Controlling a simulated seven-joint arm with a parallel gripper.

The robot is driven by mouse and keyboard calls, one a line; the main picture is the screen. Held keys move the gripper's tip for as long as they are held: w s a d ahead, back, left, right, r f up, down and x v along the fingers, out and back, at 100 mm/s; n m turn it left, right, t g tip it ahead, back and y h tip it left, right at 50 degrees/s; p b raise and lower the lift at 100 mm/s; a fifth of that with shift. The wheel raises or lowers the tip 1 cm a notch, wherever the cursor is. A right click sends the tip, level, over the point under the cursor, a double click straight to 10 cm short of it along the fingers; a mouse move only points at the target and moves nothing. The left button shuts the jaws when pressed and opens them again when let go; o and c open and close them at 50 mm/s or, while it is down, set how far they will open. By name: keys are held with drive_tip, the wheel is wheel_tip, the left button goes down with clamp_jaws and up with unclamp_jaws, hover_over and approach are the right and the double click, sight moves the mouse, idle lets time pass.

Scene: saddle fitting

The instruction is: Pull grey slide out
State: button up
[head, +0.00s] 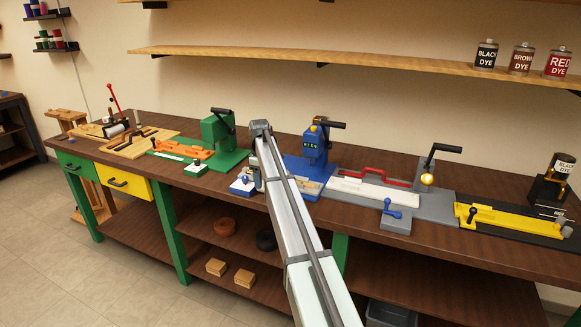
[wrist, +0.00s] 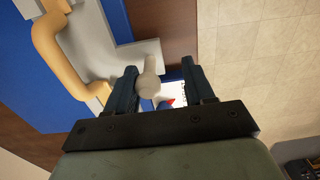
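In the wrist view, the pale grey slide (wrist: 98,45) lies on a blue base (wrist: 50,85), with a tan curved handle (wrist: 50,38) beside it. A pale round knob (wrist: 150,82) stands at the slide's near end. My gripper (wrist: 172,78) is open, its dark fingers on either side of the knob. The knob is closer to the left finger; I cannot tell whether they touch.
A small white block with a blue knob (head: 243,184) sits left of my arm near the bench's front edge. A green press (head: 217,130) stands further left. A grey fixture with a red handle (head: 375,174) stands right.

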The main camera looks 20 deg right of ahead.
drive_tip(key=shift+w+d, duration=0.1)
idle(0.3)
drive_tip(key=shift+r, duration=3.05)
drive_tip(key=shift+w, duration=0.1)
